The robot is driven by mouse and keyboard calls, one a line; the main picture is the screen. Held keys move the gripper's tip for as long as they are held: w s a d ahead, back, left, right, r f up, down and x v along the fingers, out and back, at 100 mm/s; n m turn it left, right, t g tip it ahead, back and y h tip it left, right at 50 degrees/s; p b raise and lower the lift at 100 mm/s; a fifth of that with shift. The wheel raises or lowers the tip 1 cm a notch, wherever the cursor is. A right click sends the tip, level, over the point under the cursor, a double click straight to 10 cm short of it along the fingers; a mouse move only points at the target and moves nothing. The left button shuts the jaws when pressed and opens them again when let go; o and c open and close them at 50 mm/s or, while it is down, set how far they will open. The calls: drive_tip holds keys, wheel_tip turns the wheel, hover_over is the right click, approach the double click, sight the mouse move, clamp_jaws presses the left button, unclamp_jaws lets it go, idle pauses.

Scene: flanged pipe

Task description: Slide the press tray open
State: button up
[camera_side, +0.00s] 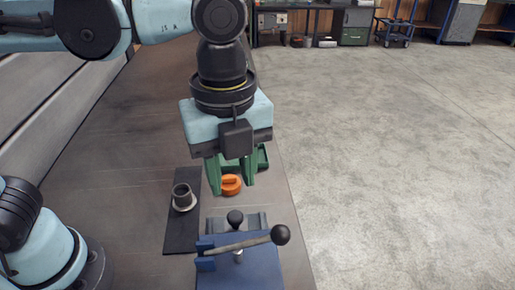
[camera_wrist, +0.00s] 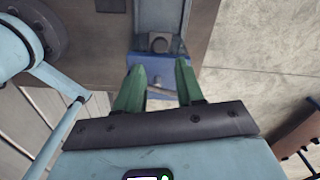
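The blue press (camera_side: 238,268) stands at the near end of the table, with a grey lever ending in a black ball knob (camera_side: 280,235) lying across it. A smaller black knob (camera_side: 235,217) stands upright at its far side, by a grey plate (camera_side: 254,221) that may be the tray. The press also shows in the wrist view (camera_wrist: 155,66), beyond the fingertips. My gripper (camera_side: 231,188) points down above the table on the press's far side, its green fingers apart with nothing seen held. How far the tray is out, I cannot tell.
A dark flanged pipe (camera_side: 182,198) stands on a black mat (camera_side: 182,236) left of the press. An orange part (camera_side: 231,184) and a green bin (camera_side: 262,158) show behind my fingers. The table's right edge runs close by, with open floor beyond.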

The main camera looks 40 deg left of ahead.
sight(235, 215)
drive_tip(key=shift+f, duration=3.9)
drive_tip(key=shift+c, duration=0.4)
clamp_jaws()
